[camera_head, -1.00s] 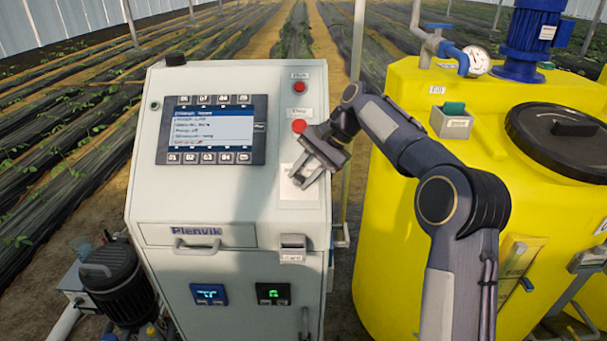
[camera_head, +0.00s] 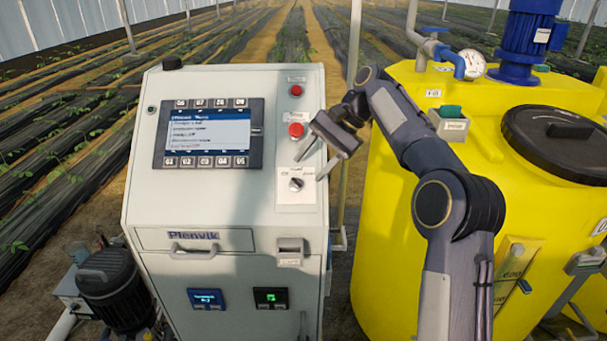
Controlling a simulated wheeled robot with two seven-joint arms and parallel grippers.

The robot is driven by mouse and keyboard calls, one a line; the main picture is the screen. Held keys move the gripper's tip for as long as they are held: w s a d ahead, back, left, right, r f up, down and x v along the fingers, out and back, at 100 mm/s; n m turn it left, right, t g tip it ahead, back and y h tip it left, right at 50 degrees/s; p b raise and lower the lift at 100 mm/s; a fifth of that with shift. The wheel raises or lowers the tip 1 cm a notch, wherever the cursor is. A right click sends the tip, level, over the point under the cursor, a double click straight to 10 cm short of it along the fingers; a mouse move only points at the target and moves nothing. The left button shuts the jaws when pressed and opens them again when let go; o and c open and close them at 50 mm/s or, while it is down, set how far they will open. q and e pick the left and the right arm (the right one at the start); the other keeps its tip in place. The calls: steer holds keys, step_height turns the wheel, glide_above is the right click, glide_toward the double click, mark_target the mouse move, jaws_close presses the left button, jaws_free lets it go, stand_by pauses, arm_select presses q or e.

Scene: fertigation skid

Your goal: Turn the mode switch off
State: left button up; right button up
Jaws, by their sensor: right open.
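The mode switch (camera_head: 296,184) is a small dark rotary knob on a white plate, low on the right side of the grey cabinet's sloped face. Small labels stand around it, too small to read. My right gripper (camera_head: 312,168) is open and empty, just above and to the right of the switch. Its two fingers point down and left toward the plate, and the knob is in plain view below them. They look apart from the knob. My left gripper is not in view.
The grey cabinet (camera_head: 215,215) carries a screen with buttons (camera_head: 208,133), and two red buttons, an upper one (camera_head: 296,90) and a larger lower one (camera_head: 296,130), above the switch. A yellow tank (camera_head: 385,230) stands close on the right, beside my right arm.

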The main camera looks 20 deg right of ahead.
steer(key=shift+v, duration=1.3)
steer(key=shift+s, duration=0.1)
